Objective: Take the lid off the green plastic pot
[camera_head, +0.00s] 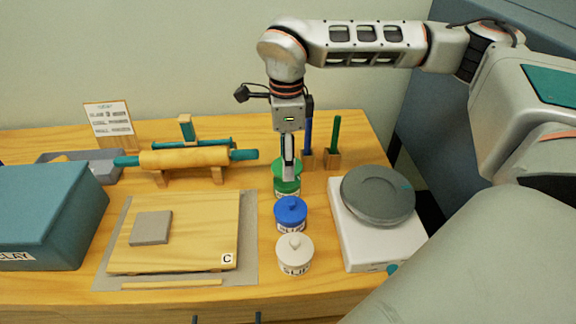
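The green pot (280,190) stands at the back of a row of three lidded pots on the wooden table. Its green lid (279,178) is on it, partly hidden behind my gripper. My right gripper (288,176) points straight down over the lid, with its fingertips at the lid's top. The fingers appear edge-on, so I cannot tell their gap, or whether they touch the lid's knob, which is hidden. My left gripper is not in view.
A blue pot (291,215) and a white pot (294,254) stand in front of the green one. Brush holders (332,159) are close behind right, a scale (372,258) is at right. A rolling pin (185,157) on a stand and a board (195,215) lie left.

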